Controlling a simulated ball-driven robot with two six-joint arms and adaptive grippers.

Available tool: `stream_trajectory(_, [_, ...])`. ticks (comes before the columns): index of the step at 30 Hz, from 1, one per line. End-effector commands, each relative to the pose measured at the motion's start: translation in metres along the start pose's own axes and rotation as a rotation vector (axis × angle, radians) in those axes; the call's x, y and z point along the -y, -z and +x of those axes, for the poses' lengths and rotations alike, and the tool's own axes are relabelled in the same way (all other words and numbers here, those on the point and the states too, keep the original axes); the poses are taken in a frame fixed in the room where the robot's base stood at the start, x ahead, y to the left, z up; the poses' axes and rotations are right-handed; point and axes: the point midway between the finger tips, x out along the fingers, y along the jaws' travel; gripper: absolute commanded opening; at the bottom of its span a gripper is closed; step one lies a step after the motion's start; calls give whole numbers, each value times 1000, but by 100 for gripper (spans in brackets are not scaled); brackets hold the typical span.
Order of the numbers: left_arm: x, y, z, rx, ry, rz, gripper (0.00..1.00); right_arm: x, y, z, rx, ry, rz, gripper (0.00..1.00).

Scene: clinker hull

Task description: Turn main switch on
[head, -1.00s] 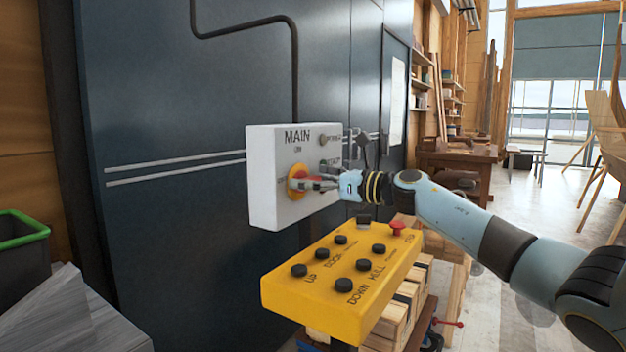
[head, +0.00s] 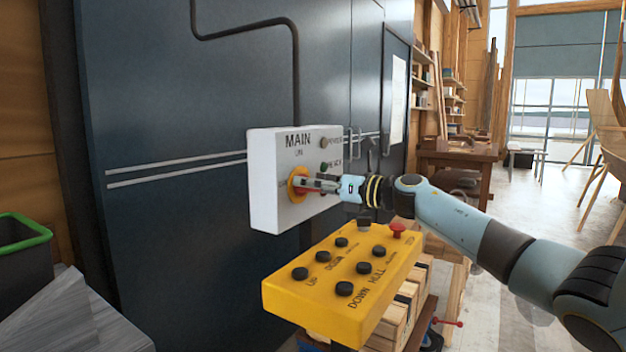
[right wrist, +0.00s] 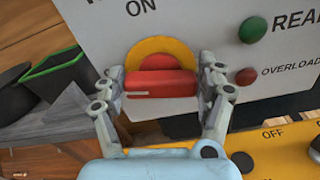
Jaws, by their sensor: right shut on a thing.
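The white MAIN switch box (head: 265,190) is fixed to the dark blue wall panel. Its rotary switch has a yellow disc (head: 293,192) and a red handle. In the right wrist view the red handle (right wrist: 160,84) lies crosswise, below the ON label, in front of the yellow disc (right wrist: 160,45). My right gripper (head: 308,184) reaches in from the right; in the right wrist view its fingers (right wrist: 162,95) are shut on the handle, one at each end. In the head view the fingers hide part of the handle. My left gripper is not in view.
A green READY lamp (right wrist: 254,29) and a red OVERLOAD lamp (right wrist: 246,76) are right of the switch. A yellow control box (head: 330,300) with black buttons and a red knob (head: 397,229) stands close below my right gripper. A green-rimmed bin (head: 25,232) is at left.

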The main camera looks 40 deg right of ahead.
Motion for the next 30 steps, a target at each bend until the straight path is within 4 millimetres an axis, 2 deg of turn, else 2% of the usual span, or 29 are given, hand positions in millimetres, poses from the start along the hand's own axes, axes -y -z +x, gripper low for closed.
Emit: stream_trajectory(30, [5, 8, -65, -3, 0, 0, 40, 9, 2, 0, 0, 3, 962, 40])
